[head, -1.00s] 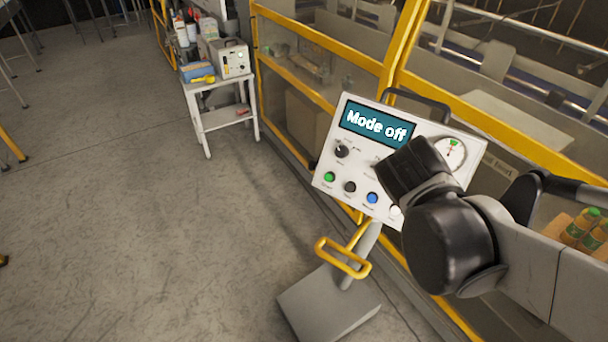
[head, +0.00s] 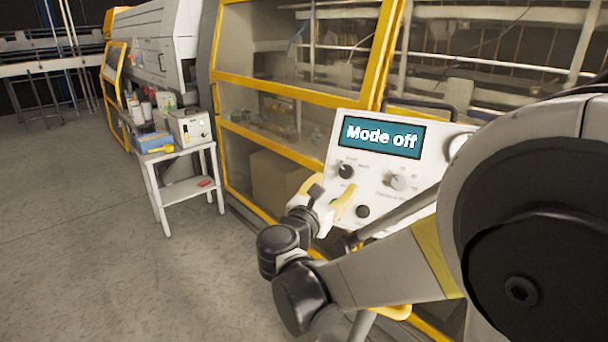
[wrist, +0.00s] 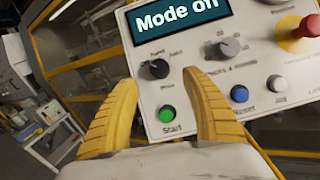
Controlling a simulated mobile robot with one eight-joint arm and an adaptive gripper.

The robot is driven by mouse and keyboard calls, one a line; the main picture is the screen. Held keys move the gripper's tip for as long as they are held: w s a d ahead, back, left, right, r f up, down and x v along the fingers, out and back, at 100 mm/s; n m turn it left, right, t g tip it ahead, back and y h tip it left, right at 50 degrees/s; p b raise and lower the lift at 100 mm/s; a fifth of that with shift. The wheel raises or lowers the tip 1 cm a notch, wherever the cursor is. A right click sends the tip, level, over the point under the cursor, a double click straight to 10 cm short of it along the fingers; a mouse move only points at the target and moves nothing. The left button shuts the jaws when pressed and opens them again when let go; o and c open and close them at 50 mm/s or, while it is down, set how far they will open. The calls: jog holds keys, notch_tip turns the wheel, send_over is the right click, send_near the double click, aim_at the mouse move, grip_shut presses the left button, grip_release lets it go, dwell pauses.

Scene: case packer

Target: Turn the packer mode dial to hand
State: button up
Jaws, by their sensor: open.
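The white control panel (head: 425,152) stands ahead with a teal screen (head: 381,136) reading "Mode off". The mode dial is a black knob (head: 346,171) below the screen's left end; it also shows in the wrist view (wrist: 155,69). My gripper (head: 328,190) is in front of the panel's lower left. In the wrist view its two yellow fingers (wrist: 164,100) are spread open, with nothing between them. The mode dial appears just beyond and between the fingertips, and I see no contact. The small print around the dial is too blurred to read surely.
A grey dial (wrist: 228,48) is to the right of the mode dial. A green start button (wrist: 167,114), a blue button (wrist: 239,94) and a red emergency knob (wrist: 299,27) are on the same panel. A white trolley (head: 191,190) stands left; the floor there is clear.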

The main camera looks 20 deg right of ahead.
aim_at(346, 171)
jog(key=x, duration=0.7)
jog(key=shift+w+d+b, duration=0.25)
jog(key=shift+b, duration=0.15)
jog(key=c, duration=1.2)
